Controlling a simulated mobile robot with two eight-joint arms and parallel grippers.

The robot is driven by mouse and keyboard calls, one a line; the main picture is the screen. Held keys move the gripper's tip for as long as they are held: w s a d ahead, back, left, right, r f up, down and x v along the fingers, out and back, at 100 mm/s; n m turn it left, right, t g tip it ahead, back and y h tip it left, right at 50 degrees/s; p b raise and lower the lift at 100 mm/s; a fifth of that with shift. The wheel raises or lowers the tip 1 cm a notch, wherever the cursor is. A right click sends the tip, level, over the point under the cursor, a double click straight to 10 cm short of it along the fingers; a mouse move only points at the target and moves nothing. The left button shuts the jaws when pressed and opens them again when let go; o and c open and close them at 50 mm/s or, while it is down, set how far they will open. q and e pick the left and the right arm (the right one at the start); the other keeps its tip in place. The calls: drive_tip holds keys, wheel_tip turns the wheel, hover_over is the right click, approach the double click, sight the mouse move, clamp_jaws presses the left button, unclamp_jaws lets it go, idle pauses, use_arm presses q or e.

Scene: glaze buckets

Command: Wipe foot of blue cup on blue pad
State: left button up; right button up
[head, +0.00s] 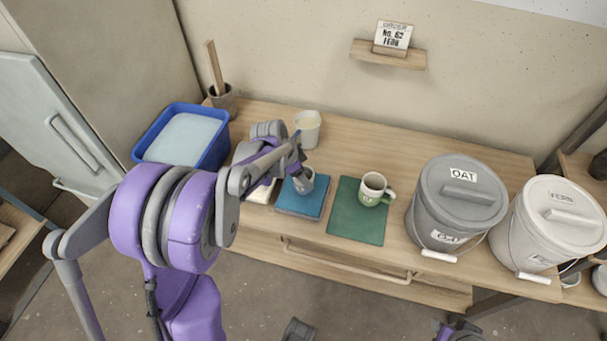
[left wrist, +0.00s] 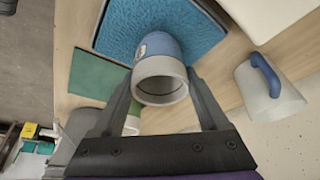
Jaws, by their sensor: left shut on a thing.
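My left gripper (head: 299,172) is shut on the blue cup (head: 304,183), above the blue pad (head: 300,207). In the left wrist view the gripper (left wrist: 160,95) has a finger on each side of the blue cup (left wrist: 160,68). Its grey, open rim faces the camera and its blue foot end points at the blue pad (left wrist: 125,22). The foot itself is hidden, so I cannot tell whether it touches the pad. Purple and dark parts of my right arm show at the bottom edge of the head view; its jaws cannot be made out.
A green pad (head: 355,228) with a white, green-handled mug (head: 373,189) lies right of the blue pad. A pale pitcher (head: 309,131) stands behind. A blue tub (head: 215,150) is at left; the OAT bucket (head: 450,205) and FERN bucket (head: 545,235) are at right.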

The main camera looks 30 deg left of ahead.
sight(302, 190)
use_arm(q)
drive_tip(key=shift+f+b, duration=0.45)
drive_tip(key=shift+f, duration=0.15)
idle(0.5)
drive_tip(key=shift+w+a, duration=0.2)
drive_tip(key=shift+w, duration=0.65)
drive_tip(key=shift+w+a, duration=0.2)
drive_tip(key=shift+w, duration=0.65)
drive_tip(key=shift+s+d, duration=0.3)
drive_tip(key=shift+s, duration=0.85)
drive_tip(key=shift+s+d, duration=0.25)
drive_tip(key=shift+s, duration=0.85)
drive_tip(key=shift+s+d, duration=0.3)
drive_tip(key=shift+s, duration=0.85)
drive_tip(key=shift+w+a+r, duration=0.1)
drive_tip(key=shift+w+a, duration=0.2)
drive_tip(key=shift+w, duration=0.85)
drive_tip(key=shift+w+a+f, duration=0.1)
drive_tip(key=shift+w+a, duration=0.15)
drive_tip(key=shift+w, duration=0.85)
drive_tip(key=shift+w+a+r, duration=0.1)
drive_tip(key=shift+w+a, duration=0.2)
drive_tip(key=shift+w, duration=0.85)
drive_tip(key=shift+s+d, duration=0.3)
drive_tip(key=shift+s, duration=0.85)
drive_tip(key=shift+s+d, duration=0.25)
drive_tip(key=shift+s, duration=0.85)
drive_tip(key=shift+s+d, duration=0.3)
drive_tip(key=shift+s, duration=0.85)
